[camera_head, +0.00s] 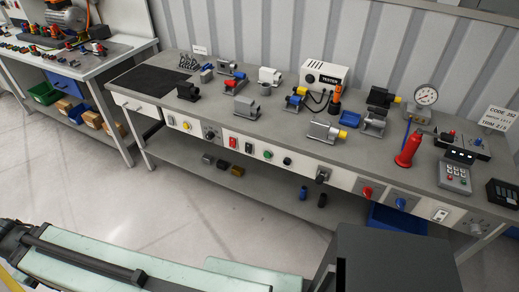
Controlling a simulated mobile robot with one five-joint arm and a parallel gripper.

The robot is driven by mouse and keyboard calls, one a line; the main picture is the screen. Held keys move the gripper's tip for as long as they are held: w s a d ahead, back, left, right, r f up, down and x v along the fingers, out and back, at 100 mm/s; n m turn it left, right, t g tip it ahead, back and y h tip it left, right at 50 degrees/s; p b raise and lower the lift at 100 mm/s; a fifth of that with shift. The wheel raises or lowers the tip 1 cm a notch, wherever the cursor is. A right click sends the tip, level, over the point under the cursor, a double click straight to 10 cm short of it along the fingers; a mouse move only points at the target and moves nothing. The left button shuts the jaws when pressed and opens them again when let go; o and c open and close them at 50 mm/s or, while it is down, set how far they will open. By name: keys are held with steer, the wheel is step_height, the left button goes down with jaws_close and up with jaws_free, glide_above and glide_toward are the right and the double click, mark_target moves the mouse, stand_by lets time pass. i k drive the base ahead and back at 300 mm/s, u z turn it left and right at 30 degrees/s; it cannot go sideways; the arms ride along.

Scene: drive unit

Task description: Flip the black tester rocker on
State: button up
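A white tester box (325,76) labelled TESTER stands at the back of the long grey workbench, with a round knob on its front and dark leads beside it. Several controls sit along the bench's white front panel. Among them are a red rocker-like switch (233,142), a small dark switch (249,149) to its right and a black control (322,175) further right. I cannot tell which is the black tester rocker, nor its on or off position. My gripper's fingertips do not show. Parts of my own body fill the bottom edge, apart from the bench.
A lower shelf (190,155) holds small blocks. Another bench (130,46) stands at left. Clear floor (160,205) lies in front.

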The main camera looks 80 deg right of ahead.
mark_target(248, 147)
steer(key=u, duration=0.05)
steer(key=k, duration=0.1)
steer(key=z, duration=2.75)
steer(key=k, duration=0.65)
steer(key=u, duration=3)
steer(key=k, duration=0.3)
steer(key=z, duration=0.25)
